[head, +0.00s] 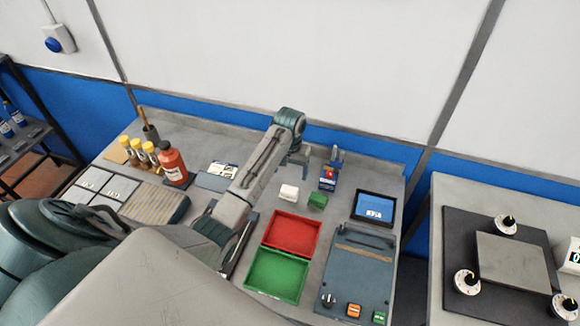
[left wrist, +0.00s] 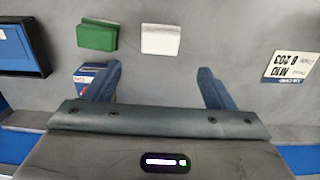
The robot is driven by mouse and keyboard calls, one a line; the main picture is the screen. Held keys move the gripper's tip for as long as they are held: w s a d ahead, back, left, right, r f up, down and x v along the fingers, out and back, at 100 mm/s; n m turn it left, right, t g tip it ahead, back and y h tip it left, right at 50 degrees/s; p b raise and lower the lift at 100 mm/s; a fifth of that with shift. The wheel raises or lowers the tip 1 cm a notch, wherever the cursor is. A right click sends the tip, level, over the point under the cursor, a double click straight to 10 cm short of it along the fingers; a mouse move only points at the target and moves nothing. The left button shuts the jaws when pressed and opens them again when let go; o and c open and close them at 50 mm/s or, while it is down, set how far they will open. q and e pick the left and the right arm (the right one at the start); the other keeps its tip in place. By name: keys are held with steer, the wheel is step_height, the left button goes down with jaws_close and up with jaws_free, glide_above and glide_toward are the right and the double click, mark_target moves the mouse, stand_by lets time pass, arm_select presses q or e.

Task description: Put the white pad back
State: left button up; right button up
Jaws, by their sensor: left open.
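The white pad (head: 289,192) is a small block lying on the grey bench, just left of a green pad (head: 317,201). In the left wrist view the white pad (left wrist: 160,39) lies beyond the fingertips, roughly between their lines, beside the green pad (left wrist: 97,35). My left gripper (head: 297,158) is behind the pads, near the back of the bench. Its fingers (left wrist: 159,78) are spread with nothing between them. My right gripper does not show.
A red tray (head: 290,232) and a green tray (head: 277,275) lie in front of the pads. A small blue box (head: 328,178), a tablet (head: 375,207) and a grey device (head: 357,268) stand to the right. A red-brown bottle (head: 173,164) stands left.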

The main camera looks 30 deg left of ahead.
arm_select(q)
steer(key=shift+r, duration=1.45)
steer(key=shift+c, duration=0.3)
stand_by(0.3)
